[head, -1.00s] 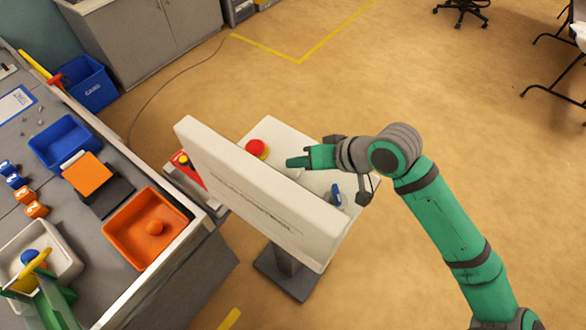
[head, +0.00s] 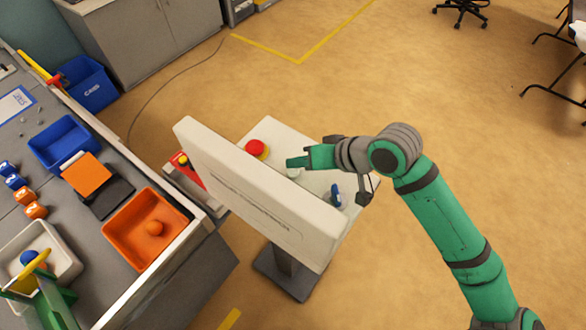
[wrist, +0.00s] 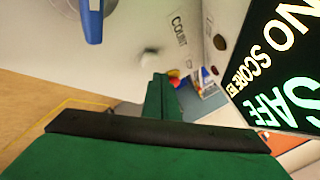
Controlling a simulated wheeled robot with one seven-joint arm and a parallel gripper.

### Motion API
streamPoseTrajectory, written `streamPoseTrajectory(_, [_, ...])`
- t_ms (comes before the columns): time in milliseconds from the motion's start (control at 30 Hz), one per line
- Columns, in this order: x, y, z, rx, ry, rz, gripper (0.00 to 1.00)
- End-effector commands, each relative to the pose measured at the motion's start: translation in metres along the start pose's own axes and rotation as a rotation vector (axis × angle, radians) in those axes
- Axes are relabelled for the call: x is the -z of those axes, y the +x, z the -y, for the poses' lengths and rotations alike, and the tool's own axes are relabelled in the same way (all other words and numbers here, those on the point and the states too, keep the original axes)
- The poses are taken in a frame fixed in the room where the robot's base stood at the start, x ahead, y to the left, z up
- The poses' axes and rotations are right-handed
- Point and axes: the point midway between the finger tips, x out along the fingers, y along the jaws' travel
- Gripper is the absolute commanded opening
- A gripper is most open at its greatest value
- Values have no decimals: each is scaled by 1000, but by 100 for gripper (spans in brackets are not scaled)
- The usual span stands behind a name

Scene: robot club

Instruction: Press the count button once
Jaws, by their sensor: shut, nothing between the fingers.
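The count button looks like a small whitish knob (wrist: 150,53) beside the printed word COUNT on the pale panel (wrist: 130,30) in the wrist view. In the head view a pale knob (head: 293,173) shows just below my fingertips, partly hidden by the display housing. My gripper (head: 290,162) is green, with its fingers together and empty, and it is over the panel between the red button and the blue lever. In the wrist view the shut fingertips (wrist: 160,82) are close to the knob; I cannot tell whether they touch it.
A red button (head: 257,149) and a blue lever (head: 336,195) flank the knob on the panel; the lever also shows in the wrist view (wrist: 92,20). A display (wrist: 275,65) reads "NO SCORE" and "SAFE". A bench with an orange tray (head: 185,215) is at left. Open floor lies right.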

Motion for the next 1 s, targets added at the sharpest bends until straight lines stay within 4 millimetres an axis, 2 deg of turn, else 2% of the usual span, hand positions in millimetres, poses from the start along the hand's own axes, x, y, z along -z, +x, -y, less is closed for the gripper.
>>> streamPoseTrajectory(433, [0,-1,-1,-1,1,-1,0])
streamPoseTrajectory(1000, [-4,7,-3,1,-1,1,0])
